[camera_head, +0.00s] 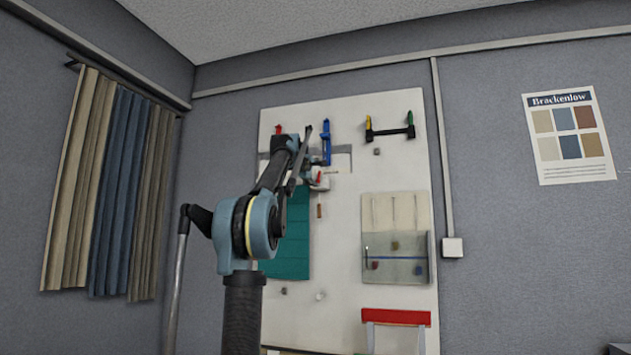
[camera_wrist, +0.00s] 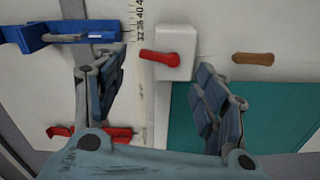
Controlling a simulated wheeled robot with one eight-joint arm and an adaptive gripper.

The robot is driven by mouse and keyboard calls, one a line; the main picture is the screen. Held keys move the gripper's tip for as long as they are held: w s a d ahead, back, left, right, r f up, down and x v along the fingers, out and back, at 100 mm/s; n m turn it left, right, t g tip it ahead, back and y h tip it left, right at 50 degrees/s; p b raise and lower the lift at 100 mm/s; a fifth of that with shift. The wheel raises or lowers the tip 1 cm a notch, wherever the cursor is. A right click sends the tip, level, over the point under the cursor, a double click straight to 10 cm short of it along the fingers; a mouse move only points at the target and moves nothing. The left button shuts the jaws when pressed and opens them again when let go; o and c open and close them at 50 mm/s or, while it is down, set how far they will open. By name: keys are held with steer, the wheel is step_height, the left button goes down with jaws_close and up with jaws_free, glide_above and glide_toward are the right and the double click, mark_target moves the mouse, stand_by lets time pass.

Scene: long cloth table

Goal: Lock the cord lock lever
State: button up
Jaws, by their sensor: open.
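The red lever (camera_wrist: 160,58), which looks like the cord lock lever, sits on a white box (camera_wrist: 178,42) on the board. It lies across the wrist picture, with its rounded left end past the box edge. In the head view, the red lever (camera_head: 318,177) shows small beside the end of my arm. My gripper (camera_wrist: 157,68) is open and empty, its two fingers on either side of the lever and apart from it. The gripper (camera_head: 311,163) is partly hidden by my arm links in the head view. Whether the lever is locked, I cannot tell.
A blue bracket (camera_wrist: 35,36) with a metal rod is beyond the left finger. A red-handled part (camera_wrist: 95,133) is lower left. A ruler strip (camera_wrist: 142,75) runs beside the box. A brown wooden toggle (camera_wrist: 253,58) and teal panel (camera_wrist: 265,110) are right.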

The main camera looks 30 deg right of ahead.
mark_target(319, 176)
steer(key=shift+x, duration=2.6)
steer(key=shift+c, duration=0.6)
